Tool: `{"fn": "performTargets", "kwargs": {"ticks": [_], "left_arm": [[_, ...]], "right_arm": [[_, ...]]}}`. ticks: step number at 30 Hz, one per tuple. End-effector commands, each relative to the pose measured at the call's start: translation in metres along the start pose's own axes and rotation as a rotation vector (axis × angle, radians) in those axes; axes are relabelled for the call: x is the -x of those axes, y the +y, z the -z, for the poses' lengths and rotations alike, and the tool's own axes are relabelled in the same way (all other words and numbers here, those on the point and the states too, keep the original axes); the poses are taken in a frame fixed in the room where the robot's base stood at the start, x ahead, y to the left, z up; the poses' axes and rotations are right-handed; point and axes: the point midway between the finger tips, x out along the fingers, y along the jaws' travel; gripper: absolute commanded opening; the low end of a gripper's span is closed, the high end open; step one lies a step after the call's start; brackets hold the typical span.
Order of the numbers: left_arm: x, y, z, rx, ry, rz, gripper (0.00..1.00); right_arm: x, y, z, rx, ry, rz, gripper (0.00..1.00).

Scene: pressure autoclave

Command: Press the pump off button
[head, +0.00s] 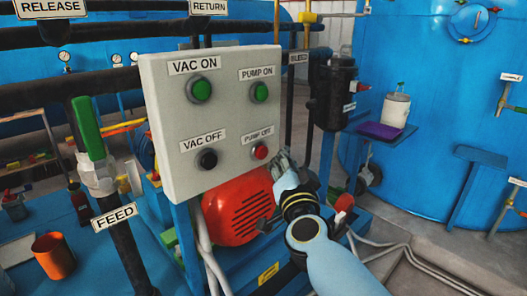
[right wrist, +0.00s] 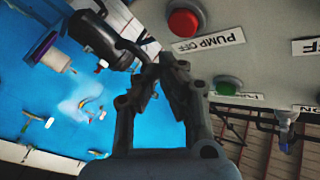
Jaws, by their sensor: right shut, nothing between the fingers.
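The pump off button (head: 260,151) is red and sits at the lower right of the grey control panel (head: 175,125), under its PUMP OFF label. It also shows in the right wrist view (right wrist: 183,22), close past my fingertips and apart from them. My right gripper (head: 281,158) is shut and empty, just right of and below the red button. In the right wrist view its fingers (right wrist: 168,62) come together near the panel's edge. My left gripper is not in view.
The panel also carries the green VAC ON button (head: 200,90), the green PUMP ON button (head: 260,92) and the black VAC OFF button (head: 207,159). A red motor (head: 237,208) sits below the panel. A black cylinder (head: 334,92) stands to the right.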

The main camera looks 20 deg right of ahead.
Motion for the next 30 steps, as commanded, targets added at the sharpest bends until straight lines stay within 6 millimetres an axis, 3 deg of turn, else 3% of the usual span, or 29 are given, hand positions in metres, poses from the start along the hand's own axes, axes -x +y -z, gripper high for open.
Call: {"fn": "performTargets", "kwargs": {"ticks": [9,30], "left_arm": [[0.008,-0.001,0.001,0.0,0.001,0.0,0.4],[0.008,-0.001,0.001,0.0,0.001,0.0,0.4]], "right_arm": [[0.021,0.011,0.011,0.0,-0.001,0.0,0.0],[0.022,0.012,0.012,0.0,0.0,0.0,0.0]]}}
